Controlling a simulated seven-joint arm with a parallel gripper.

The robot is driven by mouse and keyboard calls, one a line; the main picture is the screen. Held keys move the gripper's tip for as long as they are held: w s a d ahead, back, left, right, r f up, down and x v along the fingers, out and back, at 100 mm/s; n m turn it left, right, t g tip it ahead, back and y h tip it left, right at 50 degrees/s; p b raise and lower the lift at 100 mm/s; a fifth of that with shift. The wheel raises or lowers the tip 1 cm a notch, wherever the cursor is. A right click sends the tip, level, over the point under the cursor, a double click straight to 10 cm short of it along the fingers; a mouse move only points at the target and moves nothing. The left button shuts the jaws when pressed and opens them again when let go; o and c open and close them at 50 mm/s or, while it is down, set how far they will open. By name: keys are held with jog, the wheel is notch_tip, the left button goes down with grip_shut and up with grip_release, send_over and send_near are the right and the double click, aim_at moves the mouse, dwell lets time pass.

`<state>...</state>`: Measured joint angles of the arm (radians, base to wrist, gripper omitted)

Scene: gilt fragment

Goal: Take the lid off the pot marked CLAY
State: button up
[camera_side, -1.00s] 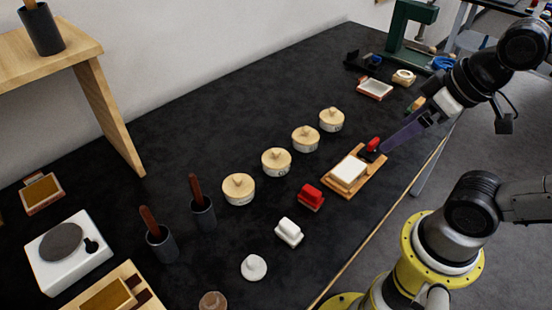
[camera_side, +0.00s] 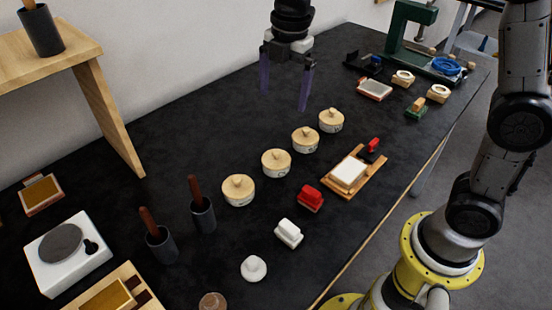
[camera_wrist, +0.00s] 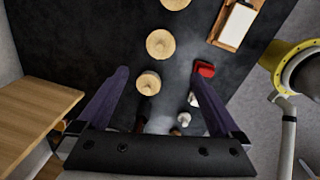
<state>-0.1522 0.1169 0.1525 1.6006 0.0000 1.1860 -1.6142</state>
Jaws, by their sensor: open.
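Several round cream pots with pale wooden knobbed lids stand in a slanting row on the dark table: the nearest pot (camera_side: 239,191), a second (camera_side: 276,163), a third (camera_side: 305,140) and the farthest (camera_side: 331,120). All lids are on. Marks on the pot sides are too small to read, so I cannot tell which says CLAY. My gripper (camera_side: 284,100) is open and empty, pointing down, raised above the table behind the row. The wrist view shows the nearest pot (camera_wrist: 148,83) between its fingers (camera_wrist: 160,73) in the picture, well below, and another pot (camera_wrist: 160,43) beyond.
Dark cups (camera_side: 203,216) with brown handles stand left of the pots. A red block (camera_side: 311,199), a white block (camera_side: 289,233) and a wooden tray (camera_side: 376,186) lie in front. A wooden shelf (camera_side: 48,45) is at the left, a green press (camera_side: 396,25) at the far end.

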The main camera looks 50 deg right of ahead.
jog(key=g, duration=0.1)
send_over(276, 152)
jog(key=f, duration=1.2)
jog(key=shift+s+a, duration=0.1)
jog(key=shift+a, duration=0.15)
jog(key=shift+w+d+f, duration=0.1)
jog(key=shift+d+f, duration=0.05)
jog(key=shift+f, duration=1.3)
jog(key=shift+w+d+f, duration=0.1)
jog(key=shift+f, duration=1.3)
jog(key=shift+c, duration=0.2)
jog(key=c, duration=1)
jog(key=shift+r, duration=0.15)
